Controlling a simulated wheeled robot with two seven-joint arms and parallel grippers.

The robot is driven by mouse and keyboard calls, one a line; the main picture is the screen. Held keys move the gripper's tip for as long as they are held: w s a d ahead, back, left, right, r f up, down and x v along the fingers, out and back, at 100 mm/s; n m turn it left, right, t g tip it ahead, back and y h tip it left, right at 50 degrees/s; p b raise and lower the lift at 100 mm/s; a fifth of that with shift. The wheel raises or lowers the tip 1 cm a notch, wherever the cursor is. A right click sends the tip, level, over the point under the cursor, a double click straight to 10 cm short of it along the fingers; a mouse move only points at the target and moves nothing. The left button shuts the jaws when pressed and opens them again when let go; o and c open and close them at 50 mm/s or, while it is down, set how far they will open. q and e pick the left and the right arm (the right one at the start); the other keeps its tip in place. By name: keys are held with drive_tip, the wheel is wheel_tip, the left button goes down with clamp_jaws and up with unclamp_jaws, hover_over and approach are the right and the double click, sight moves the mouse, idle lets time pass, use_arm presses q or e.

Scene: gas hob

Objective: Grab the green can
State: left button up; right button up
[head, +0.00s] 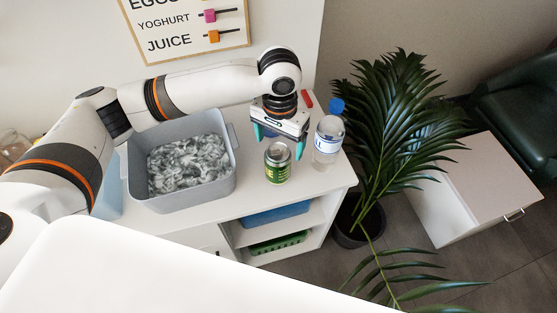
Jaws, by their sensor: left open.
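The green can (277,168) stands upright on the white counter, near its front edge, with a silver top and a green label. My left gripper (279,140) is above and just behind the can, pointing down with its teal fingers spread. One finger shows to the left of the can's top and the other to the right, nearer the bottle. I cannot tell whether the fingers touch the can. My right gripper does not show.
A clear bottle with a blue cap (328,138) stands close to the right of the can. A grey tub (180,200) with grey-white fluffy material is to the left. A potted palm (385,130) stands right of the white counter (225,212).

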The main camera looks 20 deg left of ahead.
sight(278, 152)
use_arm(q)
drive_tip(key=shift+f, duration=0.6)
drive_tip(key=shift+w+f, duration=0.1)
drive_tip(key=shift+f, duration=0.5)
drive_tip(key=f, duration=0.1)
drive_tip(key=f+p, duration=0.1)
drive_tip(key=f, duration=0.1)
drive_tip(key=shift+a+f, duration=0.2)
drive_tip(key=shift+f, duration=0.65)
drive_tip(key=shift+c, duration=0.9)
drive_tip(key=c, duration=1.1)
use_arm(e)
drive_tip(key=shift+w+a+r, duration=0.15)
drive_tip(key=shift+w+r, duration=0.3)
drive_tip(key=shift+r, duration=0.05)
